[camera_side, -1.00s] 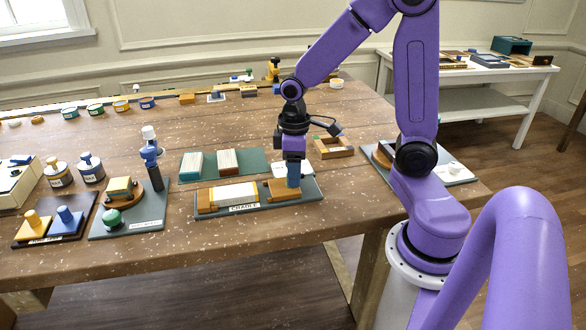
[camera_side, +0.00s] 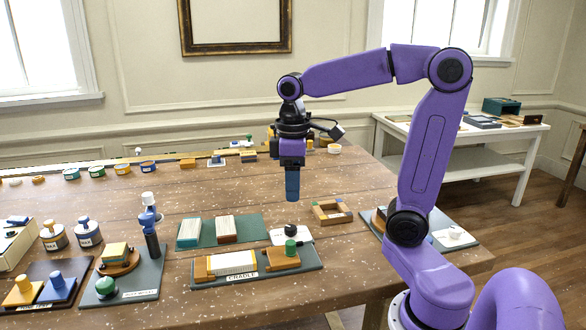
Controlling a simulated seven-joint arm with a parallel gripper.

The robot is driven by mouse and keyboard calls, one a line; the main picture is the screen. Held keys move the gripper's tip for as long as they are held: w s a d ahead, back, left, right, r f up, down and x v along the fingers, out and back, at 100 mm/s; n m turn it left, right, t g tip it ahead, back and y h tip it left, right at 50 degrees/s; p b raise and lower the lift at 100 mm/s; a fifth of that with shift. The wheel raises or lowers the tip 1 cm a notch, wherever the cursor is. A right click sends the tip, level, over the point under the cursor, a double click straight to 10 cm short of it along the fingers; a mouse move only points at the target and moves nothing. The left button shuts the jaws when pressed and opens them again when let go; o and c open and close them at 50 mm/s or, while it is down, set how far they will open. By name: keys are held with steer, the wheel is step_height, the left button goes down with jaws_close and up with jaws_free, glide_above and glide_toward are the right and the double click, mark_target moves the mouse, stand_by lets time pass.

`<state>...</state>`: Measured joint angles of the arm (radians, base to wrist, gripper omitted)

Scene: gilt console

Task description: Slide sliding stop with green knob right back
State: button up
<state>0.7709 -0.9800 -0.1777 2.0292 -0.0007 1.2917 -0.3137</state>
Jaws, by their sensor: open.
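The sliding stop (camera_side: 282,262) is a brown wooden block with an upright green knob (camera_side: 290,247). It sits toward the right end of the grey cradle base (camera_side: 312,272), which bears a CRADLE label. A cream block (camera_side: 231,264) lies in the cradle to its left, with a small gap between them. My gripper (camera_side: 292,199) points straight down, well above the stop and apart from the knob. It is open and nothing shows held in it; the gap between its fingers is hard to see from this side.
A white plate with a black knob (camera_side: 291,231) stands just behind the stop. A wooden frame tray (camera_side: 331,212) is to the right. A green mat (camera_side: 253,226) with two blocks lies behind the cradle. Fixtures with knobs, such as the green dome (camera_side: 106,287), fill the left side.

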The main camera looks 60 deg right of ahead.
steer(key=shift+r, duration=1.6)
steer(key=s+a+f+n, duration=0.3)
steer(key=s+a+f, duration=0.2)
steer(key=s, duration=0.3)
steer(key=s+a+f+n, duration=0.3)
steer(key=s+a+f, duration=0.1)
steer(key=s+f, duration=0.3)
steer(key=shift+s+a+f+n, duration=0.25)
steer(key=shift+s+a+n, duration=0.1)
steer(key=shift+s, duration=0.55)
